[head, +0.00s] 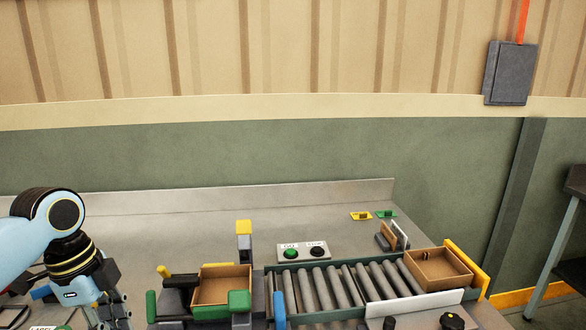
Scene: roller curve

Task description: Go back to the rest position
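My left arm comes in from the left edge. Its gripper (113,314) points down at the bottom left, left of the green-and-black fixture, and its fingertips are near the bottom edge. I cannot tell whether it is open or shut, and I see nothing clearly held in it. My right gripper is not in view.
A roller conveyor (318,289) crosses the grey bench (165,222). One open cardboard box (222,286) sits at its left, another (438,266) at its right end by a yellow stop (466,268). A button panel (303,252) stands behind. The bench's back left is clear.

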